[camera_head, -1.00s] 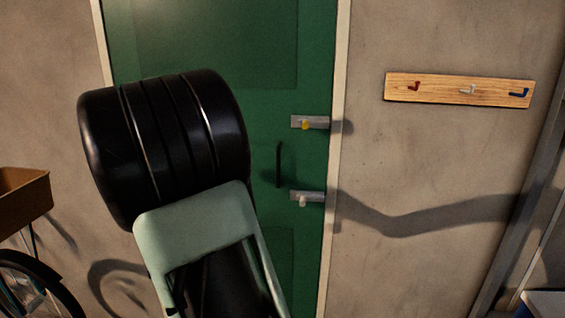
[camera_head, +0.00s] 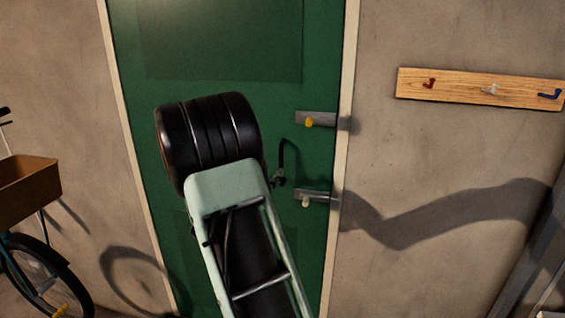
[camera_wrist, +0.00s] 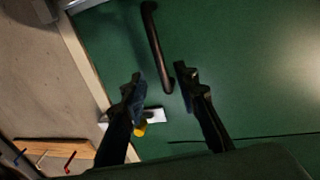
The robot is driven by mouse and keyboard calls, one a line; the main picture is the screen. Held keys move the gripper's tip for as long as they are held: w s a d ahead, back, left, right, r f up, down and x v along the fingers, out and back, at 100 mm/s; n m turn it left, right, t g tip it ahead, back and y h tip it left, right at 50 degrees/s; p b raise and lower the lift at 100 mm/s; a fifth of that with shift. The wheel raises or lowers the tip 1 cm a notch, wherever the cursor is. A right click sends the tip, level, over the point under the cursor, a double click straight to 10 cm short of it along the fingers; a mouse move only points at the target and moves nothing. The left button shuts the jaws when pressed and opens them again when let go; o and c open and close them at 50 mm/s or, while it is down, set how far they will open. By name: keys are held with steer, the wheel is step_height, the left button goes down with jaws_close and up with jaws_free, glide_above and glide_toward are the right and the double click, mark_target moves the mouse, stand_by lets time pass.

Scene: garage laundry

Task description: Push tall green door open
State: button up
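The tall green door (camera_head: 225,40) stands in its pale frame and looks shut. Its black bar handle (camera_head: 283,155) is near the right edge, between two grey latches: the upper (camera_head: 318,118) has a yellow knob, the lower (camera_head: 316,196) a pale one. My gripper (camera_head: 278,180) shows only partly beside the handle's lower end; my arm hides the rest. In the wrist view my gripper (camera_wrist: 160,84) has its fingers spread, with one end of the handle (camera_wrist: 153,38) between or just beyond the tips. I cannot tell whether they touch. The yellow-knobbed latch (camera_wrist: 152,117) shows between the fingers.
A wooden hook rack (camera_head: 480,88) hangs on the wall right of the door. A bicycle (camera_head: 40,270) with a brown box (camera_head: 28,188) stands at the left. A grey post (camera_head: 525,270) is at the lower right.

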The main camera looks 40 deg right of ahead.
mark_target(280, 164)
steer(key=p+x, duration=0.1)
steer(key=x, duration=0.7)
steer(key=shift+c, duration=0.2)
jaws_close()
